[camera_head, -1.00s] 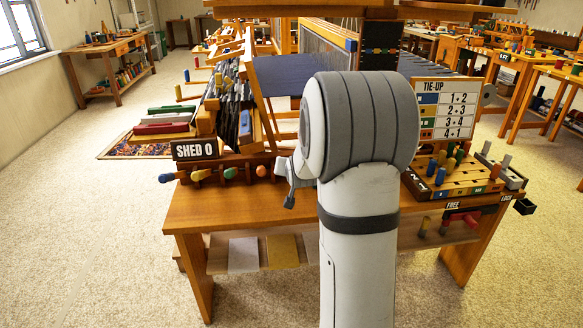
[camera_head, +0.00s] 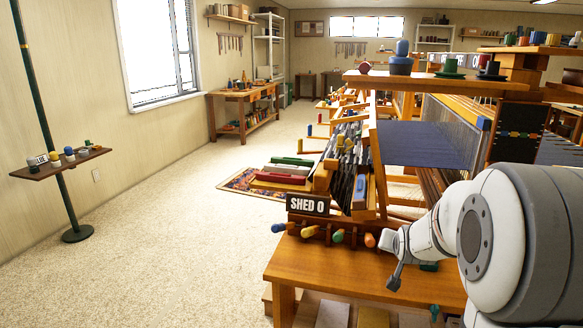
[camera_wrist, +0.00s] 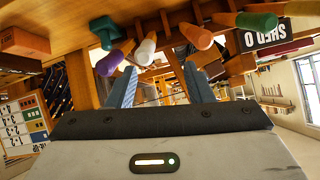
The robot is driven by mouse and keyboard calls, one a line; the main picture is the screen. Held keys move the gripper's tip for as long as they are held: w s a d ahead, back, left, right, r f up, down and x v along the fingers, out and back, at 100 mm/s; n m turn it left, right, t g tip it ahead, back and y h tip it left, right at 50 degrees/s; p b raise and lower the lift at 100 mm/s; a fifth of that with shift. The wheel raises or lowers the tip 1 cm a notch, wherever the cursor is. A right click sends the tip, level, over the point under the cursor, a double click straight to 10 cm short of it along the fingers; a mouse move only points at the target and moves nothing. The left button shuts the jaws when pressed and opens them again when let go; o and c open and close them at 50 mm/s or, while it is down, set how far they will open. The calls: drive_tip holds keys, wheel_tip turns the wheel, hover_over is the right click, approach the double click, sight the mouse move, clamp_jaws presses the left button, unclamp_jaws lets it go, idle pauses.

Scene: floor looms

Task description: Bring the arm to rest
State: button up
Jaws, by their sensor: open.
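My gripper (camera_wrist: 162,88) shows in the wrist view with its two blue-grey fingers apart and nothing between them. The wrist picture is turned over, with the bench top above. Several coloured pegs, among them a purple peg (camera_wrist: 112,60), a white peg (camera_wrist: 146,48) and an orange peg (camera_wrist: 194,36), stick out near the fingers. I cannot tell from this view that any is touched. In the head view my arm (camera_head: 500,240) fills the lower right, and the gripper end (camera_head: 393,262) hangs over the wooden bench (camera_head: 350,272), right of the orange peg (camera_head: 370,240).
A "SHED 0" sign (camera_head: 308,205) stands behind the pegs, before a large loom with blue cloth (camera_head: 425,145). A slim stand with a small shelf (camera_head: 62,162) is at left. A workbench (camera_head: 243,92) stands by the far wall. The carpet (camera_head: 180,230) between is clear.

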drive_tip(key=s+a+r+n+g+y+p, duration=0.1)
drive_tip(key=s+a+r+p, duration=0.3)
drive_tip(key=s, duration=0.5)
drive_tip(key=s+a+r+n+g+y+p, duration=0.1)
drive_tip(key=s+a+r+g+p, duration=0.3)
drive_tip(key=s, duration=0.6)
drive_tip(key=s+a+r+n+g+p, duration=0.2)
drive_tip(key=s+a+r+n+p, duration=0.1)
drive_tip(key=s+a+r+p, duration=0.2)
drive_tip(key=s+a+r, duration=0.2)
drive_tip(key=s, duration=0.2)
drive_tip(key=shift+s+a+r+n+y+p, duration=0.15)
drive_tip(key=shift+a+r+n+y+p, duration=0.15)
drive_tip(key=shift+r+y+p, duration=0.1)
